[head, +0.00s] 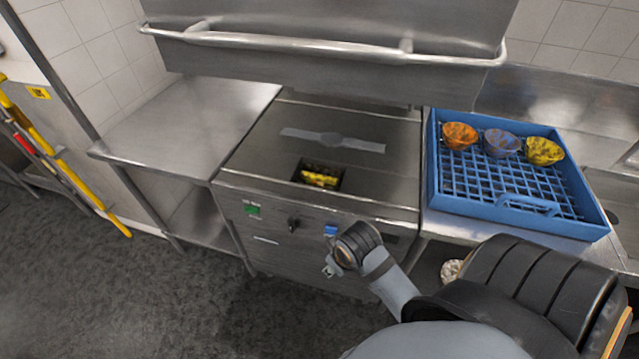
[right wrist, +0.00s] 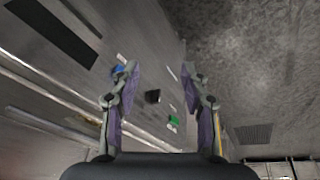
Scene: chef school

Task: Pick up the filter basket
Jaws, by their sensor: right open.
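The filter basket seems to be the small yellow-topped piece (head: 320,180) sitting in a dark square opening in the steel machine's top. Its lower part is hidden in the opening. My right gripper (head: 331,266) is in front of the machine's front panel, below and nearer than the basket, and apart from it. In the right wrist view the two fingers of this gripper (right wrist: 159,70) are spread with nothing between them. The basket cannot be made out there. My left gripper is not in view.
The steel machine (head: 385,185) has a green switch (head: 252,210), a black knob (head: 293,224) and a blue label (head: 331,230) on its front. A raised hood (head: 330,50) with a bar hangs above. A blue rack (head: 520,205) with three bowls stands right. The left counter (head: 190,115) is bare.

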